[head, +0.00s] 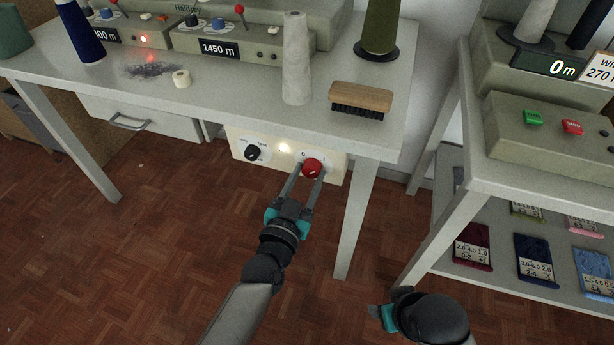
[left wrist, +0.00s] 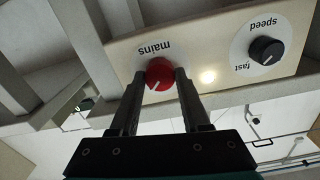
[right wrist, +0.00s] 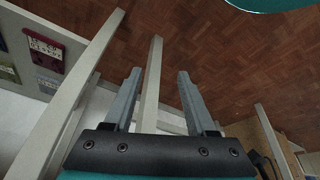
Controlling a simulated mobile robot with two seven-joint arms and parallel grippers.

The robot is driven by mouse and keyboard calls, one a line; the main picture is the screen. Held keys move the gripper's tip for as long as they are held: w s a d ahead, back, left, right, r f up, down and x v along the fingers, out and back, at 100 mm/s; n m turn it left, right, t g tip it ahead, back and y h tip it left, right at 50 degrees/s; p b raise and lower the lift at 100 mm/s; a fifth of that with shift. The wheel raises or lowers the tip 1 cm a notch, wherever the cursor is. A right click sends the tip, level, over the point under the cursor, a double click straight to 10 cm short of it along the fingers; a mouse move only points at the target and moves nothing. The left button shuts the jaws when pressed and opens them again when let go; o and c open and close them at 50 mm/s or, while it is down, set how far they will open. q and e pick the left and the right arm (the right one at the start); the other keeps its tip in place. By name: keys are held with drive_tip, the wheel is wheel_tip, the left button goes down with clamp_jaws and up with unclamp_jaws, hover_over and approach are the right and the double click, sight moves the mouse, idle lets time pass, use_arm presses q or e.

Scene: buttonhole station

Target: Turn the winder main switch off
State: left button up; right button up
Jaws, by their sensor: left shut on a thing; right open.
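The winder main switch is a red round knob (head: 313,168) on a cream panel (head: 337,170) under the table's front edge. The left wrist view shows the red knob (left wrist: 160,72) beside the upside-down word "mains", with a white pointer line. In the head view "0" and "1" stand above it; the pointer seems to lean toward "1". A lamp (head: 284,148) left of the knob glows. My left gripper (head: 309,172) is shut on the knob, one finger on each side. My right gripper (right wrist: 158,78) is open and empty, low over the floor.
A black speed knob (head: 252,152) sits left on the same panel. Table legs (head: 357,220) stand close by on the right. A brush (head: 361,99) and a grey cone (head: 296,60) stand above on the table. A second table with shelf (head: 500,180) is at the right.

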use_arm(q)
clamp_jaws()
